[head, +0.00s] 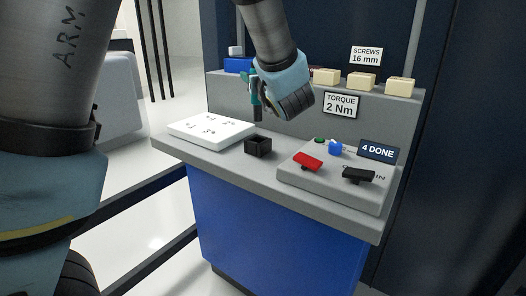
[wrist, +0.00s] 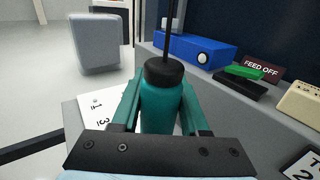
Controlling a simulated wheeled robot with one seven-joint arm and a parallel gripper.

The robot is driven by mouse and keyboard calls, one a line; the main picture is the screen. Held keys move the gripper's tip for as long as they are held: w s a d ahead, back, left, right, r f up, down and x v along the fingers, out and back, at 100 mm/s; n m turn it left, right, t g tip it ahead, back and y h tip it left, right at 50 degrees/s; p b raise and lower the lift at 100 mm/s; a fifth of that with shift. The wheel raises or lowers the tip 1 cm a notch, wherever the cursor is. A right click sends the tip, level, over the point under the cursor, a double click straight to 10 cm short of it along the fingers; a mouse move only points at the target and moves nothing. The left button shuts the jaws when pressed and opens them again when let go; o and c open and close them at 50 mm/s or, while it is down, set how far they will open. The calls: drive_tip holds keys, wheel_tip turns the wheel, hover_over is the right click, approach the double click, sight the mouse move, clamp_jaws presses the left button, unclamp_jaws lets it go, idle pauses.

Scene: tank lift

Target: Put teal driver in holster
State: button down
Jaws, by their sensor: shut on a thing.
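My gripper (head: 259,88) is shut on the teal driver (head: 256,95). The driver hangs upright with its dark lower end downward, above the bench and clear of it. In the wrist view, the two teal fingers of my gripper (wrist: 163,108) press on either side of the driver's teal body (wrist: 161,112), which has a black cap and a dark rod or cord going up. The holster, which I take to be the open black square box (head: 258,145), stands on the bench almost straight below the driver, apart from it. The holster does not show in the wrist view.
A white numbered plate (head: 211,130) lies left of the holster. A grey panel (head: 335,186) with red and black handles and a "4 DONE" sign (head: 378,150) is at right. Cream blocks (head: 362,82) and a blue box (wrist: 196,49) sit on the back ledge.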

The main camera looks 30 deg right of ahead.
wheel_tip(320, 180, down, 9)
drive_tip(key=shift+f, duration=0.1)
idle(0.4)
drive_tip(key=shift+b, duration=0.35)
drive_tip(key=shift+c, duration=2.1)
unclamp_jaws()
drive_tip(key=shift+f, duration=0.1)
drive_tip(key=shift+r, duration=0.2)
drive_tip(key=s+a, duration=0.1)
drive_tip(key=s, duration=1.1)
drive_tip(key=shift+a, duration=0.25)
